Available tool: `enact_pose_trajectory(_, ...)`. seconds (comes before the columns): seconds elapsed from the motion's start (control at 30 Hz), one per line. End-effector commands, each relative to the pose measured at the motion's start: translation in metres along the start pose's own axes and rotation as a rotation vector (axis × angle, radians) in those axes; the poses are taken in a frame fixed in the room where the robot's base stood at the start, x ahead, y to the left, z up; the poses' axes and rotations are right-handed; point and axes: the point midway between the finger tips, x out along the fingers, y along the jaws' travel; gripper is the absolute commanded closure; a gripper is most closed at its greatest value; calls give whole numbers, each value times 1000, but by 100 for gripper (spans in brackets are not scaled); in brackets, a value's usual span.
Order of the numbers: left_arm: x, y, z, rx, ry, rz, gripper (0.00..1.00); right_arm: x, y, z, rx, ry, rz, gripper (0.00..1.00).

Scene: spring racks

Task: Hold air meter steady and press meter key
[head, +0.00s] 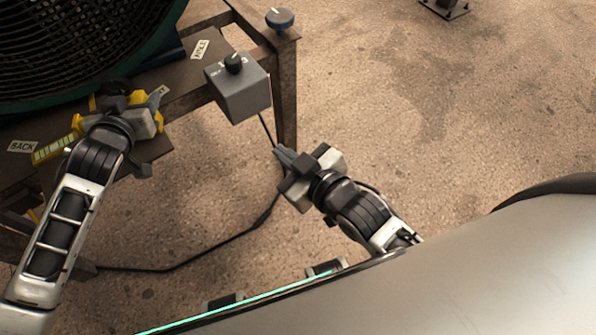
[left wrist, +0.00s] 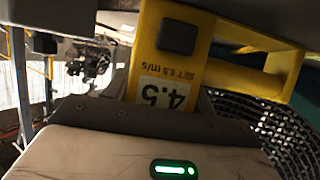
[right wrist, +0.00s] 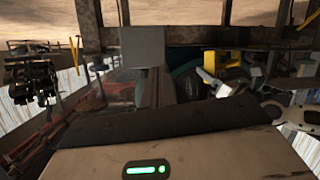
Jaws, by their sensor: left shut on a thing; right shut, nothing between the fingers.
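The yellow air meter (head: 55,150) is at the bench edge in front of the fan, at the left of the head view. My left gripper (head: 128,100) is shut on it and hides much of its middle. My right gripper (head: 285,156) is shut and empty, well to the right of the meter, below the grey box and apart from both.
A grey box (head: 243,98) with a black knob (head: 234,63) is at the bench's right end. A blue-grey knob (head: 279,18) tops the bench corner. The large fan (head: 60,45) fills the upper left. A black cable (head: 215,240) runs on the floor. Open floor lies to the right.

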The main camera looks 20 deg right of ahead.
Motion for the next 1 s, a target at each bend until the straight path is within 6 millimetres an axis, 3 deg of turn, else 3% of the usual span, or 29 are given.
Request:
enact_pose_trajectory(0.03,1,0,10,1,-22,-4,75,-9,1,6,55,-33,1,100)
enact_pose_trajectory(0.4,1,0,10,1,-22,-4,75,-47,1,24,290,-181,-13,100)
enact_pose_trajectory(1.0,1,0,10,1,-22,-4,75,-49,1,25,303,-189,-15,100)
